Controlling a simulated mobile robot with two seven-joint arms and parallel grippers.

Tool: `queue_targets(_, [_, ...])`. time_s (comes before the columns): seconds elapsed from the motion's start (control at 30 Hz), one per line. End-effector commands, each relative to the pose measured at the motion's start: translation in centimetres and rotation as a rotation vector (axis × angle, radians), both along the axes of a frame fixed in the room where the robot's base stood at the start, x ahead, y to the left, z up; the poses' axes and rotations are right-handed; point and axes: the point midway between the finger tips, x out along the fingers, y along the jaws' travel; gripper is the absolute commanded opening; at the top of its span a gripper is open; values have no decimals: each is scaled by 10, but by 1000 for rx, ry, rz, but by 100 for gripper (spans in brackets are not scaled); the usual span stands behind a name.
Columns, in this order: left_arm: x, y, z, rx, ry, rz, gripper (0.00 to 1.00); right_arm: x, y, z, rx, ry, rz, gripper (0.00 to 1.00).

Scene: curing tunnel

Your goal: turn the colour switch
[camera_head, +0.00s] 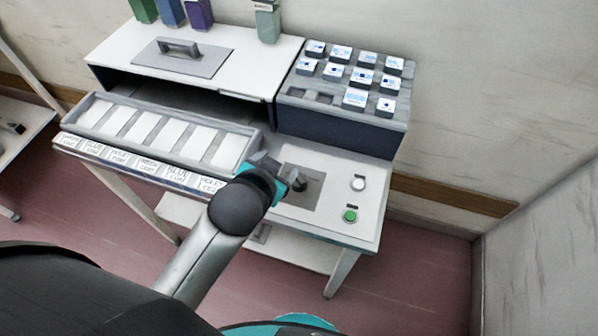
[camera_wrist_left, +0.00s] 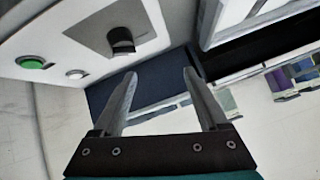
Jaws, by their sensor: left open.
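The colour switch, a dark knob (camera_head: 299,182), stands on a grey plate (camera_head: 303,203) set in the white front panel. In the left wrist view the knob (camera_wrist_left: 121,40) shows above the fingertips, on its plate. My left gripper (camera_head: 277,168) is just left of the knob in the head view and partly covers that side of the plate. In the left wrist view the gripper (camera_wrist_left: 159,75) is open, with nothing between its fingers and the knob apart from them. My right gripper is in neither view.
Right of the plate are a white button (camera_head: 358,183) and a green button (camera_head: 350,216). A sectioned tray (camera_head: 262,140) with labels runs along the left front. Behind are a white-topped tunnel (camera_head: 240,58) and a dark block (camera_head: 330,130) with several labelled tiles.

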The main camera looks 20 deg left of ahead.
Motion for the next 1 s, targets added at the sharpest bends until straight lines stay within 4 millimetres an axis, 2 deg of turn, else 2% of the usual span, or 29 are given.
queue_targets(0.03, [24, -8, 26, 27, -121, -38, 76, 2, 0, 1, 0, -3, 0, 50])
queue_targets(0.1, [53, -22, 65, 64, -299, -99, 76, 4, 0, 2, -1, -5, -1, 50])
queue_targets(0.17, [73, -39, 103, 99, -459, -167, 76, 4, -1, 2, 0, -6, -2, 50])
queue_targets(0.2, [82, -53, 130, 121, -568, -220, 76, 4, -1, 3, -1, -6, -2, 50])
queue_targets(0.27, [91, -76, 167, 158, -726, -309, 76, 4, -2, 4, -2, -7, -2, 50])
queue_targets(0.3, [92, -93, 191, 184, -828, -374, 76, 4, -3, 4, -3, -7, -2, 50])
queue_targets(0.4, [83, -138, 242, 251, -1067, -560, 76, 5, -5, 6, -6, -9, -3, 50])
queue_targets(0.53, [51, -198, 281, 350, -1331, -850, 76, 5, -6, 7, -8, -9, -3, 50])
queue_targets(0.6, [28, -226, 287, 413, -1443, -1028, 76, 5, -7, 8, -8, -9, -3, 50])
queue_targets(0.67, [7, -247, 283, 474, -1521, -1192, 76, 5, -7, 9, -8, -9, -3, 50])
queue_targets(0.77, [-25, -272, 262, 585, -1600, -1487, 76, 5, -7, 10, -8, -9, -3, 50])
queue_targets(0.8, [-35, -277, 249, 635, -1612, -1611, 76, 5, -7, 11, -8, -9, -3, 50])
queue_targets(0.9, [-53, -278, 207, 773, -1583, -1930, 76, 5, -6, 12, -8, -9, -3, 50])
queue_targets(1.0, [-57, -259, 162, 926, -1457, -2249, 76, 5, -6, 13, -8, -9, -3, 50])
